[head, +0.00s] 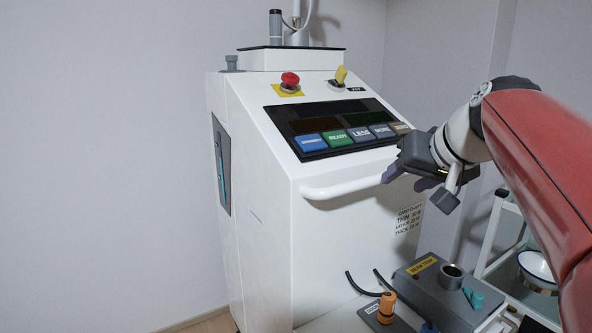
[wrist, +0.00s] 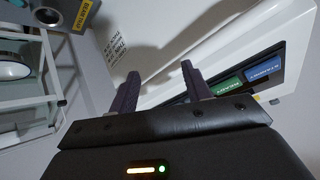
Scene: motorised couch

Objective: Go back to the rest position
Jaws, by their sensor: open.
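My gripper (head: 408,178) is in the right half of the head view, beside the right end of the white machine's front handle (head: 345,187). In the wrist view my gripper (wrist: 160,88) has its two dark fingers apart, with nothing between them. The white machine (head: 262,225) carries a sloped dark panel with a blue button (head: 311,142), a green READY button (head: 338,138) and several more buttons. In the head view I cannot tell whether a finger touches the handle.
A red emergency knob (head: 290,79) and a yellow switch (head: 341,75) sit above the panel. A grey box (head: 436,290) with a metal cup (head: 451,277) and an orange-topped part (head: 387,305) stand low in front. A white rack (head: 497,235) holds a bowl (head: 537,270) at right. Open room lies left.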

